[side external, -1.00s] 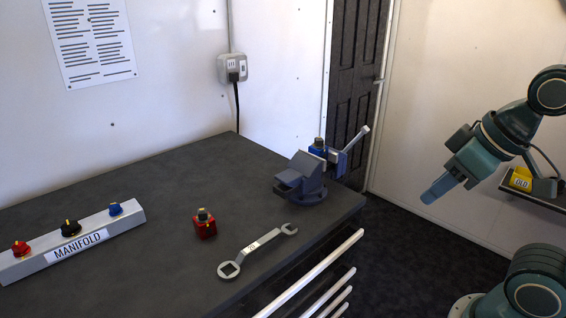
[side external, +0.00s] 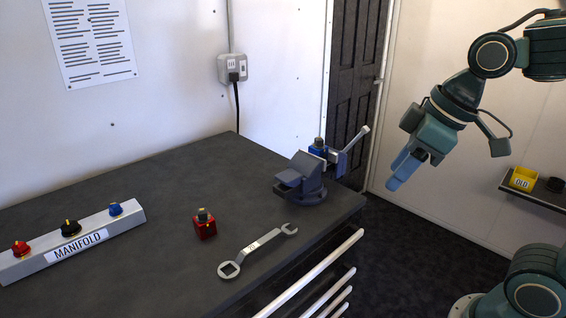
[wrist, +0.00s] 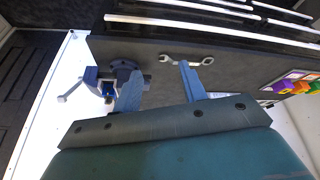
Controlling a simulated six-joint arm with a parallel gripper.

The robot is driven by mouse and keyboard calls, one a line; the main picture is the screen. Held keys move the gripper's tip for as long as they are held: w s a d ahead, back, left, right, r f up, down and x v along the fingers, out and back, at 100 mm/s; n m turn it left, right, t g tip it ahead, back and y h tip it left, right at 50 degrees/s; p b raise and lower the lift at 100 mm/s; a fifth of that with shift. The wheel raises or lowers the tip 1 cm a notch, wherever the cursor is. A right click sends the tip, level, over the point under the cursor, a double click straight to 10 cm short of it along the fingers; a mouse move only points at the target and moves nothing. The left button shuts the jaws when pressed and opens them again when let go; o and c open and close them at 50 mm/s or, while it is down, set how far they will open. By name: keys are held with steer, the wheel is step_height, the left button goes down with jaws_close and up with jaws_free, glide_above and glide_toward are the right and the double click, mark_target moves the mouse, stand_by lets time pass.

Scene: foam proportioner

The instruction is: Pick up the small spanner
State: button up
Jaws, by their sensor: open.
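The spanner (side external: 256,250) lies flat on the dark workbench near its front edge, with a ring end at the lower left, an open jaw at the upper right and a pale label on its handle. The spanner also shows in the wrist view (wrist: 186,61), beyond my fingers. My gripper (side external: 397,178) is in the air to the right of the bench, past the vice, apart from the spanner. In the wrist view my gripper (wrist: 160,88) shows two blue fingers spread wide with nothing between them.
A vice (side external: 302,180) with a blue part stands at the bench's right corner, between my gripper and the spanner. A red valve block (side external: 204,224) sits left of the spanner. The manifold (side external: 75,243) lies farther left. Rails (side external: 310,272) run along the bench front.

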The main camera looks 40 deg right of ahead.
steer(key=w+a+f+n+g+y, duration=0.1)
steer(key=w+a+f+n+g, duration=0.1)
steer(key=w+n, duration=0.5)
steer(key=w+a+f+n+g+y, duration=0.2)
steer(key=w+a+f+n, duration=0.2)
steer(key=w, duration=0.9)
steer(key=a+n, duration=0.2)
steer(key=n, duration=0.1)
steer(key=shift+f+g, duration=0.3)
steer(key=shift+f, duration=0.1)
steer(key=shift+f, duration=0.1)
glide_above(260, 242)
steer(key=d, duration=0.3)
steer(key=shift+a+f, duration=0.2)
steer(key=shift+f, duration=3.7)
steer(key=shift+a+x, duration=0.2)
steer(key=shift+x, duration=2.25)
steer(key=shift+f, duration=0.25)
